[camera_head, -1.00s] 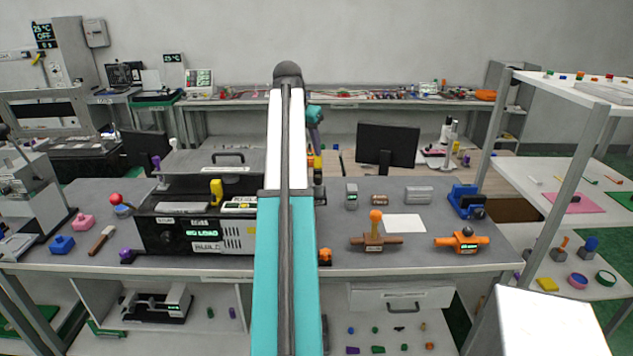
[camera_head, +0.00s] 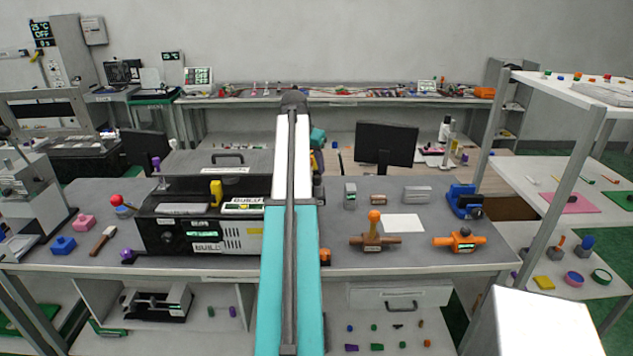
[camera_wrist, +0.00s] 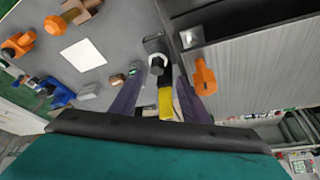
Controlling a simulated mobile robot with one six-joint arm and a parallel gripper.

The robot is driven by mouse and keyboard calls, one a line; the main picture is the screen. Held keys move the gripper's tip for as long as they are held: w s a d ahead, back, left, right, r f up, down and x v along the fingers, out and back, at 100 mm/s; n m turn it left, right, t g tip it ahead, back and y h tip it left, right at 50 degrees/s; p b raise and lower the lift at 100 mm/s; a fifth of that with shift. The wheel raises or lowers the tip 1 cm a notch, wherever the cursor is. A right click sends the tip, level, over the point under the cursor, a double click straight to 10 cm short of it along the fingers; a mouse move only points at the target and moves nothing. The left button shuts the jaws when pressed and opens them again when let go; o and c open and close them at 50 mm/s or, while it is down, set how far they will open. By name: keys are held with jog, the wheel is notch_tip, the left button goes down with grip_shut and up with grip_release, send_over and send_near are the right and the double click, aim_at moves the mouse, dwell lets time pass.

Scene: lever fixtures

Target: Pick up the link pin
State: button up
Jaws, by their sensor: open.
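In the wrist view my gripper (camera_wrist: 158,74) is open, its two dark fingers apart over the bench. Between and just beyond the fingers are a yellow block (camera_wrist: 166,103) and a white round part on a dark piece (camera_wrist: 157,62). I cannot tell which part is the link pin, or whether a finger touches anything. An orange handle-shaped piece (camera_wrist: 205,76) lies right of the fingers, by a grey ribbed surface. In the head view my arm hides the gripper and the bench under it.
A black machine (camera_head: 165,236) stands left of my arm. To the right are a small grey block (camera_head: 350,196), a brown block (camera_head: 379,198), white paper (camera_head: 404,224), an orange-knobbed lever fixture (camera_head: 374,240), an orange valve (camera_head: 460,241) and a blue vise (camera_head: 465,202).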

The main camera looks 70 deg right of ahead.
aim_at(317, 176)
jog(key=shift+f, duration=0.1)
jog(key=shift+s+p+x, duration=0.25)
jog(key=shift+p+x, duration=0.7)
jog(key=shift+x, duration=1.55)
grip_shut()
notch_tip(317, 176, up, 8)
jog(key=shift+w+r+b, duration=0.1)
jog(key=shift+r+b, duration=0.15)
jog(key=shift+b, duration=0.9)
jog(key=shift+r, duration=0.8)
